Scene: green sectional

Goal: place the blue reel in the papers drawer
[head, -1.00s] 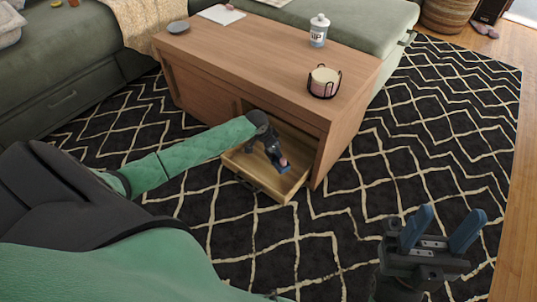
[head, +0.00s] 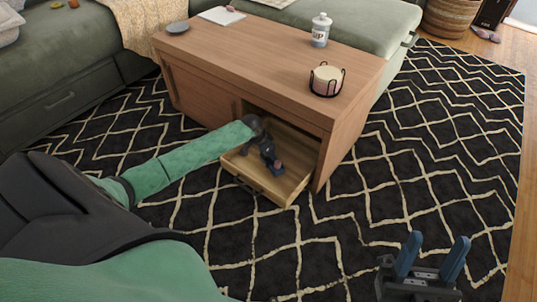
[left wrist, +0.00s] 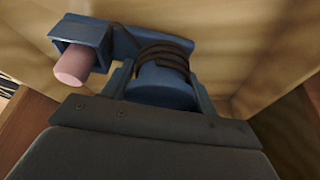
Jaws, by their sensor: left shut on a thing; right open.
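The blue reel (left wrist: 165,88), with dark bands and a pink knob (left wrist: 72,66), is held between my left gripper's fingers (left wrist: 163,92) in the left wrist view. In the head view my left gripper (head: 271,158) reaches down inside the open drawer (head: 250,181) of the wooden coffee table, and the reel (head: 278,169) shows small at its tip. The pale drawer walls surround the reel in the left wrist view. I cannot tell whether the reel touches the drawer floor. No papers show in the drawer. My right gripper (head: 437,252) is open and empty over the rug.
The coffee table top (head: 250,60) carries a candle in a black holder (head: 326,80), a white bottle (head: 320,30), a grey dish (head: 177,28) and a notepad (head: 221,15). The green sectional (head: 70,60) stands behind. The patterned rug (head: 430,150) is clear to the right.

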